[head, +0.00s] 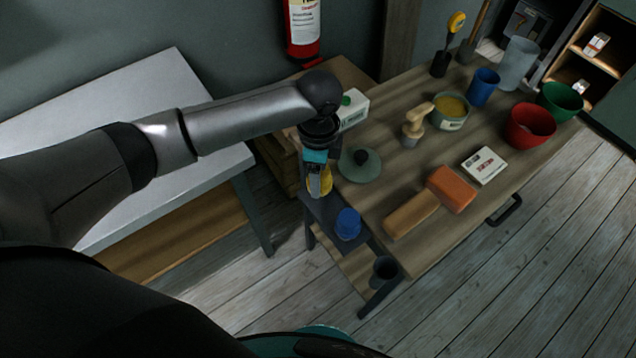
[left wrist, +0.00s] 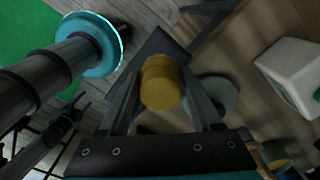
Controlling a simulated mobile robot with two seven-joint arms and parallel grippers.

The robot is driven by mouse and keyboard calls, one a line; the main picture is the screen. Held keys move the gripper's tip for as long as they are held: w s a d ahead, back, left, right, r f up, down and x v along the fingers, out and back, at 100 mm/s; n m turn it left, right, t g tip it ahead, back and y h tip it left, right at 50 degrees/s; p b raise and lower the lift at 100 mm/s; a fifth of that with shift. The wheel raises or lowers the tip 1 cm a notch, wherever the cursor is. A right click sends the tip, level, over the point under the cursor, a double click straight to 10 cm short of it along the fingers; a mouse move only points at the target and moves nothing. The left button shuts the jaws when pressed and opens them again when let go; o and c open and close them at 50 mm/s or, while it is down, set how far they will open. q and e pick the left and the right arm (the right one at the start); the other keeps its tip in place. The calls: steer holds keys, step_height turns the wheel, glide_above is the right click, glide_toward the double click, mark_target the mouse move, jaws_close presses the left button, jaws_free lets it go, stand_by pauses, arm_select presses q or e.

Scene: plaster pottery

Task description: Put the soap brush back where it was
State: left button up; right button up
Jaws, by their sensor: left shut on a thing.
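My left gripper (head: 320,188) is at the left end of the wooden table, above a dark side ledge (head: 325,208). It is shut on a yellow, round-ended thing (left wrist: 161,84), which sits between the two fingers in the left wrist view. I cannot see bristles on it, so I cannot tell for sure that it is the soap brush. A tan wooden-handled piece (head: 413,127) stands on the table beside a tin.
A blue cup (head: 348,223) stands on the ledge and a dark cup (head: 385,269) is near the table's front leg. A round green lid (head: 359,167) and a white box (head: 352,109) are close to the gripper.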

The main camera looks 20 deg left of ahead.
arm_select(q)
steer(key=shift+f+b, duration=0.3)
steer(key=shift+f, duration=1.45)
steer(key=shift+f, duration=0.15)
steer(key=o, duration=1.3)
step_height(320, 180, up, 12)
steer(key=shift+r+p, duration=0.2)
steer(key=shift+p, duration=1)
